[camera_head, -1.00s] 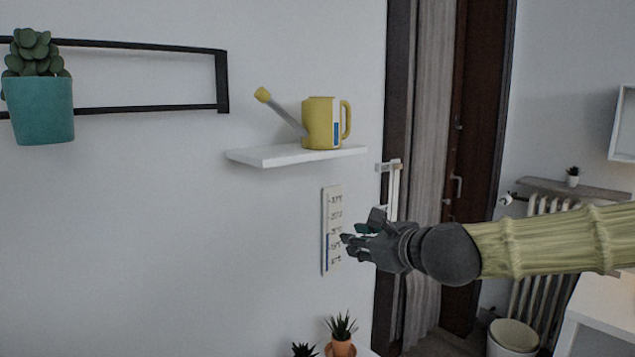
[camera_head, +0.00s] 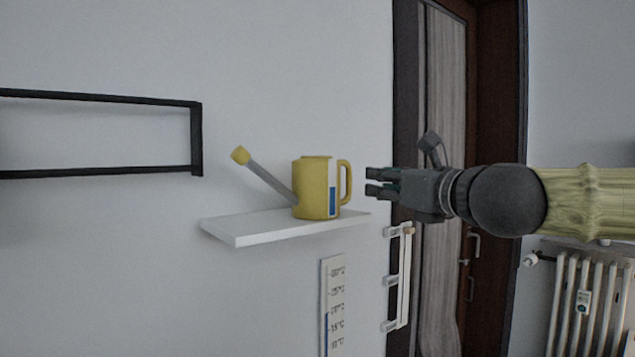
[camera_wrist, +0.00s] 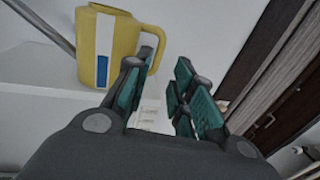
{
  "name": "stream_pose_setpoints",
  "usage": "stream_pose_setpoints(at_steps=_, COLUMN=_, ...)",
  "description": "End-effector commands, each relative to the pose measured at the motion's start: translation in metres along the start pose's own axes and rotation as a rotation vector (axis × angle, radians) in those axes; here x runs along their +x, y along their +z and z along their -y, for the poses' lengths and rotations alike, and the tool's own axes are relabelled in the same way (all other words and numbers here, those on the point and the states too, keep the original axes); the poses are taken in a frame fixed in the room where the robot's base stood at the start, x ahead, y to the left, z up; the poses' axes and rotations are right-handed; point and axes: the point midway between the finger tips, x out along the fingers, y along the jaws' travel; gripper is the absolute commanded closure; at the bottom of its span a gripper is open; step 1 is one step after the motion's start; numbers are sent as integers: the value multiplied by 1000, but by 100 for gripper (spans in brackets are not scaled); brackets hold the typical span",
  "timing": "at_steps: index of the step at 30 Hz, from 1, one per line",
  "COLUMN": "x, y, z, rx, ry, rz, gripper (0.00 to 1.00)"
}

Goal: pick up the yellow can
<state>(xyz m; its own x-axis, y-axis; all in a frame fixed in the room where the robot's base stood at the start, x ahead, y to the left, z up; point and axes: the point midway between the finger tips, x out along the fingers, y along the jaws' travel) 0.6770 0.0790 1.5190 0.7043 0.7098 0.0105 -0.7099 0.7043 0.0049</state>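The yellow can (camera_head: 312,188) is a watering can with a grey spout pointing up left, a blue and white label, and a handle on its right side. It stands upright on a small white wall shelf (camera_head: 262,229). My gripper (camera_head: 370,183) is level with the can, just right of its handle, with a gap between them in the head view. In the wrist view the can (camera_wrist: 112,48) is at upper left, and my gripper (camera_wrist: 160,85) has its teal-padded fingers apart with nothing between them. The left finger overlaps the handle in that view.
A black wall frame (camera_head: 196,140) hangs to the left. A thermometer strip (camera_head: 333,305) is on the wall below the shelf. A white rack (camera_head: 399,280) hangs near the dark door frame. A radiator (camera_head: 585,305) stands at lower right.

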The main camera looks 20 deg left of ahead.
Motion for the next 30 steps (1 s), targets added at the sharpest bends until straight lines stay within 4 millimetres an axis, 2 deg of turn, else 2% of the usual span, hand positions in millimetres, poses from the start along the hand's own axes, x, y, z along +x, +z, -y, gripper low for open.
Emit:
stream_pose_setpoints(at_steps=1, x=11, y=-2, z=-1, rx=2, ry=3, rz=-6, gripper=76)
stream_pose_setpoints(at_steps=6, x=35, y=-3, z=-1, rx=3, ry=4, rz=-7, gripper=76)
stream_pose_setpoints(at_steps=13, x=51, y=-1, z=-1, rx=2, ry=3, rz=-7, gripper=76)
stream_pose_setpoints(at_steps=21, x=83, y=1, z=-2, rx=3, ry=1, rz=-6, gripper=76)
stream_pose_setpoints(at_steps=30, x=92, y=-1, z=-2, rx=1, ry=0, rz=-5, gripper=76)
